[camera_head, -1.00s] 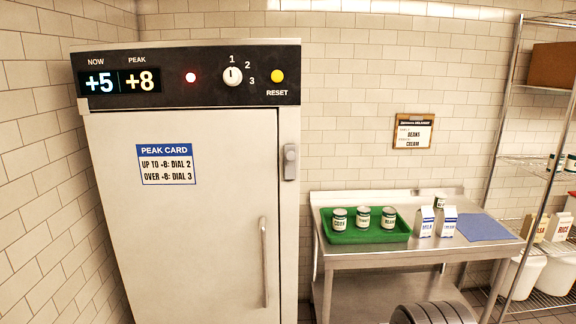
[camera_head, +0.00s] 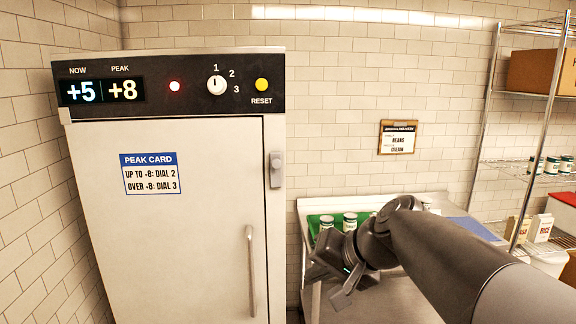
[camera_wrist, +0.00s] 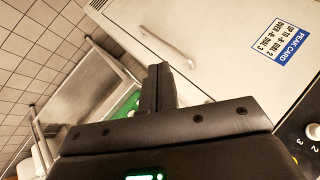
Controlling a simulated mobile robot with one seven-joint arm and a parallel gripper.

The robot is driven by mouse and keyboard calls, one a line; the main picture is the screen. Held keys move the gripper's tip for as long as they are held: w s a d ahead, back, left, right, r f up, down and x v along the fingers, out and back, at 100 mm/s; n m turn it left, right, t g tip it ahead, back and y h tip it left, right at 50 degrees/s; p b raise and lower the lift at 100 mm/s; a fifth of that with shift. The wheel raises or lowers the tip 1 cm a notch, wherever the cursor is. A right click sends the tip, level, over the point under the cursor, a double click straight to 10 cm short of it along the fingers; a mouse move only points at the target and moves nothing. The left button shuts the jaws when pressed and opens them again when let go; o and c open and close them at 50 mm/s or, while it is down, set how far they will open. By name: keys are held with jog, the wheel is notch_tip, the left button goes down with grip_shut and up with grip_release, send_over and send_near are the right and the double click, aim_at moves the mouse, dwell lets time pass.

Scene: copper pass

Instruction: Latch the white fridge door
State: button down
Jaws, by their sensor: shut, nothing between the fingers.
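The white fridge (camera_head: 66,116) stands at the left in the head view. Its door (camera_head: 180,245) looks flush with the frame, with a long vertical bar handle (camera_head: 252,270). A grey latch (camera_head: 275,169) sits upright on the frame at the door's upper right edge; whether it is engaged I cannot tell. My gripper (camera_head: 326,274) is right of the fridge and below the latch, apart from both. In the wrist view its fingers (camera_wrist: 160,80) are shut and empty, with the door (camera_wrist: 225,40) and handle (camera_wrist: 167,46) beyond. The latch is not seen there.
A control panel (camera_head: 140,92) tops the fridge, with a dial (camera_head: 217,85) pointing at 1 and a yellow reset button (camera_head: 262,84). A peak card (camera_head: 151,173) is on the door. Right of it stand a steel table (camera_head: 306,207) with a green tray and cans, and a wire shelf (camera_head: 487,110).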

jog(key=w+d+r+m+t+y, duration=0.1)
jog(key=w+d+r+m+t, duration=0.1)
jog(key=w+r, duration=0.2)
jog(key=w+d+r+m+t+y, duration=0.1)
jog(key=w+d+r+m+t, duration=0.1)
jog(key=w, duration=0.9)
jog(key=w+d+r+m+t+y, duration=0.2)
jog(key=w+d+r+t, duration=0.1)
jog(key=w+r, duration=0.3)
jog(key=shift+w+d, duration=0.5)
jog(key=shift+w, duration=0.6)
send_near(276, 172)
notch_tip(276, 172, up, 3)
jog(key=w+d, duration=0.2)
jog(key=shift+w+a, duration=0.2)
jog(key=shift+a, duration=0.8)
jog(key=shift+w+a, duration=0.25)
jog(key=shift+a, duration=0.75)
